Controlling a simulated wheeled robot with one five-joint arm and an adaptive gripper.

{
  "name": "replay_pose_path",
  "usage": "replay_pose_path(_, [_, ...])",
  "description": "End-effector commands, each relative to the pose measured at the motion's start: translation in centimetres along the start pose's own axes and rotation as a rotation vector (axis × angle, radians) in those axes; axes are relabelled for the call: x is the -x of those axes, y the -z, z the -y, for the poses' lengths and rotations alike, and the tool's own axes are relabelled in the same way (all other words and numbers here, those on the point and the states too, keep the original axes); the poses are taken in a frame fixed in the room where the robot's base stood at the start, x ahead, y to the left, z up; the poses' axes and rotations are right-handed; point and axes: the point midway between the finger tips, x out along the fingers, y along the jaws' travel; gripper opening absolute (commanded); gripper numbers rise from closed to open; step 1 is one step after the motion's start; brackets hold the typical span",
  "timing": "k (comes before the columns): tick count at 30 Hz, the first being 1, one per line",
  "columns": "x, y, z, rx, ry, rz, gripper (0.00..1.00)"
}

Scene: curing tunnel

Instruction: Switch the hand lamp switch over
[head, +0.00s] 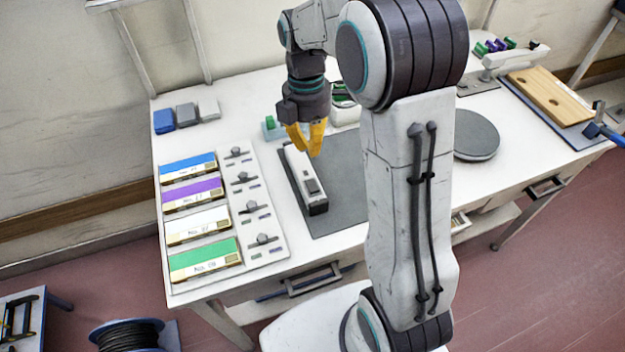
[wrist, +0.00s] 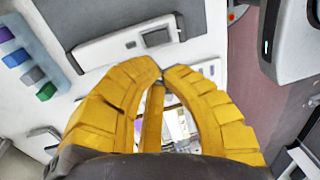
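The hand lamp (head: 299,167) is a long white body with a dark end, lying on a grey mat on the bench. Its switch (head: 312,186) is a small dark-framed rocker on the upper face, towards the near end. In the wrist view the lamp (wrist: 108,47) lies across the top, beyond my fingertips, with the switch (wrist: 156,37) towards its right end. Which way the rocker is tipped is too small to tell. My gripper (head: 310,154) has yellow fingers pointing down, above and beside the lamp, apparently apart from it. The fingertips (wrist: 163,69) nearly meet, with nothing between them.
A panel (head: 276,243) with several coloured labelled bars stands left of the mat (head: 345,214). A round grey disc (head: 476,136) and a wooden board (head: 552,98) lie to the right. Small blue and grey blocks (head: 186,113) sit at the back left. The mat right of the lamp is clear.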

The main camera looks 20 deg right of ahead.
Motion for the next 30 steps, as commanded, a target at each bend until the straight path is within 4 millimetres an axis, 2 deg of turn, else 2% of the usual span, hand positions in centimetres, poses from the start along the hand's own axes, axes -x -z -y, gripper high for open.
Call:
replay_pose_path(6, [-4.1, 0.0, 0.1, 0.000, 0.005, 0.000, 0.00])
replay_pose_path(15, [-8.4, 0.0, 0.1, 0.000, 0.003, 0.000, 0.00])
replay_pose_path(21, [-10.2, 0.0, 0.0, 0.000, 0.001, 0.000, 0.00])
replay_pose_path(30, [-11.0, 0.0, 0.0, 0.000, 0.000, 0.000, 0.00])
